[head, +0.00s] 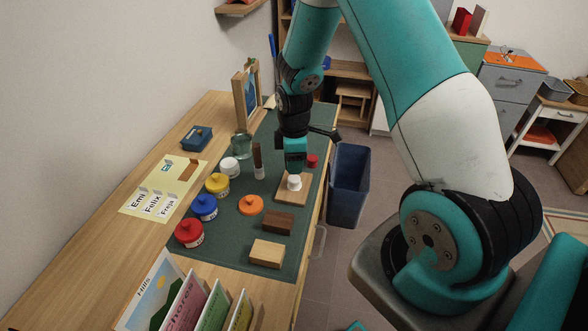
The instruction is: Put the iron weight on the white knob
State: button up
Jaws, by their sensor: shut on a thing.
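The white knob (294,183) stands on a square wooden board (291,198) at the right side of the green desk mat. My gripper (294,170) points down directly above the knob, very near its top. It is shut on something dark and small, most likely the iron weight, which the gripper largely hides. I cannot tell whether the held thing touches the knob. No other iron weight shows on the desk.
On the mat (215,245) are red, blue, yellow and white jars, an orange disc (251,205), a dark wood block (278,222) and a light block (267,253). A small red item (312,161) stands behind the board. A blue bin (349,186) is beside the desk.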

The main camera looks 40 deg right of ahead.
aim_at(294, 178)
jog(key=shift+f, duration=1.9)
jog(key=shift+f, duration=0.15)
jog(key=o, duration=1.3)
jog(key=shift+c, duration=0.2)
